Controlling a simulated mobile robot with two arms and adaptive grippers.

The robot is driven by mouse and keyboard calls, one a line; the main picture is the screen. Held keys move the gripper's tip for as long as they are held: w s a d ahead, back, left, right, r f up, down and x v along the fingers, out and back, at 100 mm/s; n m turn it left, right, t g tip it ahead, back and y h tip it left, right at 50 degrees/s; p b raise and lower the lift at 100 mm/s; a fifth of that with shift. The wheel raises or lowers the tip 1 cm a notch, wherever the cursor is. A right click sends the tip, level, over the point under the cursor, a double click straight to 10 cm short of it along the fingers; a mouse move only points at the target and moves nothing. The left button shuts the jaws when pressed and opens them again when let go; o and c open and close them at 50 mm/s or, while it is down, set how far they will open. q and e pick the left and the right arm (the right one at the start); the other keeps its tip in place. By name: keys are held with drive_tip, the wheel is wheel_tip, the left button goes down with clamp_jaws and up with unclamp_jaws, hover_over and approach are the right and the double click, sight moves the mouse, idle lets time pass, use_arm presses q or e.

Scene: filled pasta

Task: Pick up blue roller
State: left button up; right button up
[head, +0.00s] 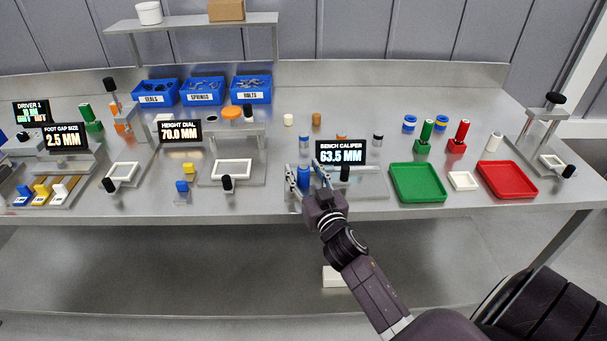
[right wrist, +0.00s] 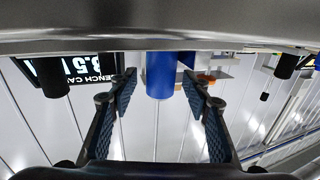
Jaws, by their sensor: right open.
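The blue roller (head: 303,179) stands upright at the left part of the bench caliper (head: 372,186), beside its display (head: 341,153) reading 63.5 MM. My right gripper (head: 308,174) is at the roller, coming from the front edge of the bench. In the right wrist view, the blue roller (right wrist: 160,76) shows between the tips of the two open fingers (right wrist: 158,88), with a visible gap on each side. The roller's lower part is partly hidden in the head view by the gripper. My left gripper does not show.
The height dial (head: 180,131) stands to the left. Blue bins (head: 203,99) line the back.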

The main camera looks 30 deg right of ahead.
drive_tip(key=shift+w, duration=0.1)
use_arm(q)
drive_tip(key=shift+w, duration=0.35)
use_arm(e)
clamp_jaws()
drive_tip(key=shift+r, duration=0.15)
